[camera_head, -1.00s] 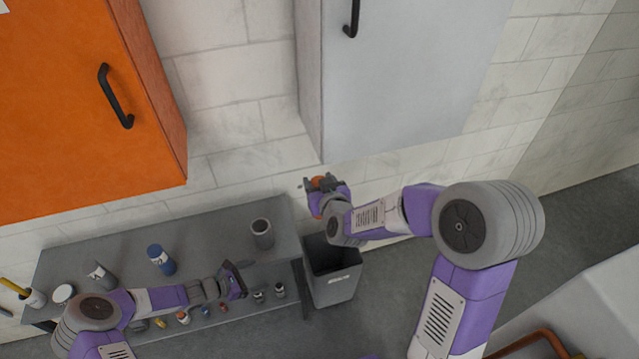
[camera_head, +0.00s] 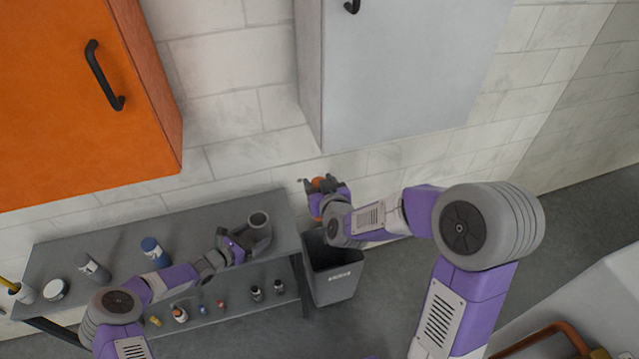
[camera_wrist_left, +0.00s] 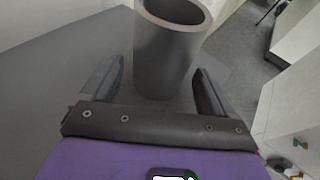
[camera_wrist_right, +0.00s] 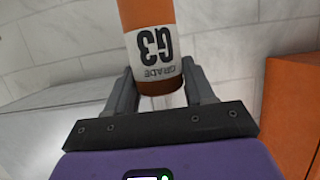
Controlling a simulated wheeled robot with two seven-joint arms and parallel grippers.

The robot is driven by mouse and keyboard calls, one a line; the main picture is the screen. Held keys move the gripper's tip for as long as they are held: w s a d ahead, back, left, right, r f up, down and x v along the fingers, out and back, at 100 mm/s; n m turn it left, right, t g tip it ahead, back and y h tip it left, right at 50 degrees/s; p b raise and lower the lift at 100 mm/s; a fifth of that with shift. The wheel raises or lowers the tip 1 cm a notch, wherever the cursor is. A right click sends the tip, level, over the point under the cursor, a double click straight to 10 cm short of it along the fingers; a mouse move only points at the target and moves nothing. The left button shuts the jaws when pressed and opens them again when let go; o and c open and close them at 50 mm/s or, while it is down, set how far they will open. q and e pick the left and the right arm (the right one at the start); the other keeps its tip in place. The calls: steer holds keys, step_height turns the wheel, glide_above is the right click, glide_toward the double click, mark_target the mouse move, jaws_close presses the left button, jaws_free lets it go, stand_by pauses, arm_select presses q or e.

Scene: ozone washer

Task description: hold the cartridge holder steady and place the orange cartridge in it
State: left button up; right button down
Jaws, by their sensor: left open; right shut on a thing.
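The cartridge holder is a grey open-topped cylinder (camera_head: 259,222) standing upright on the table's right end. In the left wrist view the holder (camera_wrist_left: 165,55) stands between the fingers, its hollow top facing up. My left gripper (camera_head: 246,240) is open, with its fingers (camera_wrist_left: 158,85) on either side of the holder and gaps still visible. My right gripper (camera_head: 318,185) is shut on the orange cartridge (camera_head: 320,182), up and to the right of the holder. In the right wrist view the cartridge (camera_wrist_right: 150,45) has a white label reading "GRADE G3" between the fingers (camera_wrist_right: 160,95).
The grey table (camera_head: 200,215) also bears a blue bottle (camera_head: 155,252), a grey bottle (camera_head: 92,267) and a white round tin (camera_head: 54,290). Several small bottles stand on a lower shelf. A grey bin (camera_head: 332,270) stands right of the table. Orange (camera_head: 75,110) and grey (camera_head: 410,75) cabinets hang above.

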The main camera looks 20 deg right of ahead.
arm_select(q)
steer(key=shift+b+x, duration=0.8)
steer(key=shift+x, duration=0.5)
steer(key=c, duration=0.6)
